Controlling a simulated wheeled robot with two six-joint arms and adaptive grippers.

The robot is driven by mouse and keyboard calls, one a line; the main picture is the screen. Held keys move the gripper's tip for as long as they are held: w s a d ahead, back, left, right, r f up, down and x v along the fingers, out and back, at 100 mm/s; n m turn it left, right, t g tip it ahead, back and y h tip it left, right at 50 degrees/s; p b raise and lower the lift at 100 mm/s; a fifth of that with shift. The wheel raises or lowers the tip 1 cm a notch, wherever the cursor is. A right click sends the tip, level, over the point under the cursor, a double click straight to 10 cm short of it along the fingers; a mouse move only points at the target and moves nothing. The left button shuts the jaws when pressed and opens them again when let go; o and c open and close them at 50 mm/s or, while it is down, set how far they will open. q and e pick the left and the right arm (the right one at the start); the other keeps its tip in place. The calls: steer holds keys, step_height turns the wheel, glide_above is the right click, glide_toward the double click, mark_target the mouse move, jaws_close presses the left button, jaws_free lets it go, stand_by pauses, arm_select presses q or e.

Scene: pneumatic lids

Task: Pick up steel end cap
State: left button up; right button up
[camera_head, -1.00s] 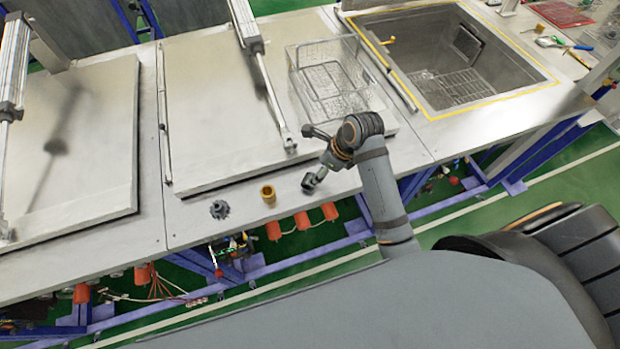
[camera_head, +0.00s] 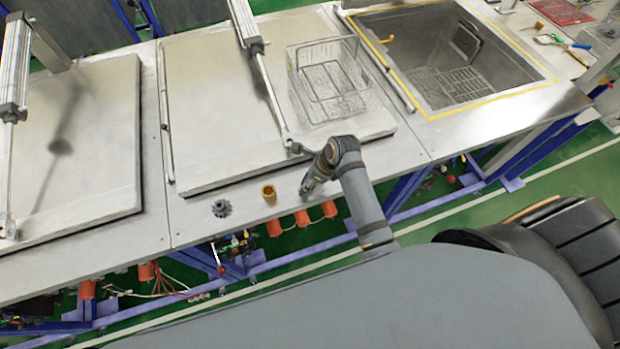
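My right gripper (camera_head: 307,187) points down at the front edge of the worktop, right of a brass ring-shaped part (camera_head: 268,193). Its fingers are small and dark here, and I cannot tell whether they are open or shut. I cannot make out a steel end cap clearly; the area at the fingertips is covered by the gripper and wrist. A dark toothed gear (camera_head: 221,208) lies left of the brass part. My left gripper is not in view.
A wire basket (camera_head: 328,80) stands on the closed middle lid (camera_head: 215,130), behind my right arm. A second closed lid (camera_head: 85,140) is at left. An open sink-like basin (camera_head: 440,60) is at the back right. The worktop's front strip is narrow.

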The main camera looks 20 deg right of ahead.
jaws_close()
